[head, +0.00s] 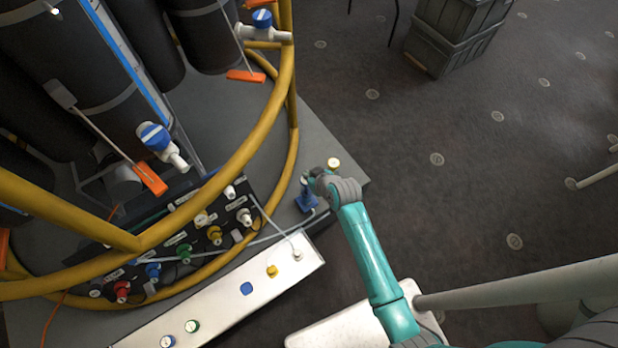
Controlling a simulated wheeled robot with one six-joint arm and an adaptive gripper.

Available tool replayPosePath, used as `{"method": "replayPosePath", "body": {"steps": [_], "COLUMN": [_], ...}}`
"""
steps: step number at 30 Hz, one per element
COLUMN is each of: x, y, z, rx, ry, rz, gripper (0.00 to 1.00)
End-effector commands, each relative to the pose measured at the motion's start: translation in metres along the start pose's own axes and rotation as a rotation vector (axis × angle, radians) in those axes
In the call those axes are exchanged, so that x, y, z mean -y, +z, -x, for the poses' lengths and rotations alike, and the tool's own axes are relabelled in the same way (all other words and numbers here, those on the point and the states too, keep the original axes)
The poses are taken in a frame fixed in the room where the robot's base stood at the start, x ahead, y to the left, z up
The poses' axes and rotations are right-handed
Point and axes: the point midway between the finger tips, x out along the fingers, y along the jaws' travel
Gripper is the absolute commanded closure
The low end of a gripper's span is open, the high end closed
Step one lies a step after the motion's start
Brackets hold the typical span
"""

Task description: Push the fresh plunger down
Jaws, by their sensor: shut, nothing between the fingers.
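No label that I can read marks the fresh plunger, so I cannot tell which part it is. My gripper (317,180) is at the end of the teal arm, near the corner of the grey platform, and looks shut and empty. A small blue body (306,200) stands just below and left of it, partly covered by it. A round cream-topped knob (334,163) shows just beyond the gripper. I cannot tell whether the gripper touches either one.
A yellow rail (282,95) curves around dark cylinders left of my gripper. A black panel (226,224) carries several coloured knobs. A long white panel (222,309) with several buttons lies in front. Grey crates (452,38) stand at the back.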

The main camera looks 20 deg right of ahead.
Motion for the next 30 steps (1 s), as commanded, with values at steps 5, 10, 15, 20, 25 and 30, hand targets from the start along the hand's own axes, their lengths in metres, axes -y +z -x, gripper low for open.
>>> {"method": "replayPosePath", "body": {"steps": [5, 10, 15, 20, 25, 30], "x": [0.000, 0.000, 0.000, 0.000, 0.000, 0.000], "y": [0.011, 0.015, 0.015, 0.017, 0.035, 0.058], "z": [-0.012, -0.015, -0.015, -0.017, -0.035, -0.058], "rx": [-0.002, -0.002, -0.002, -0.002, 0.002, 0.001], "ry": [0.000, 0.000, 0.000, 0.000, -0.001, -0.001], "rz": [-0.001, -0.001, -0.001, -0.001, -0.001, -0.002], "gripper": [1.00, 1.00, 1.00, 1.00, 1.00, 1.00]}}
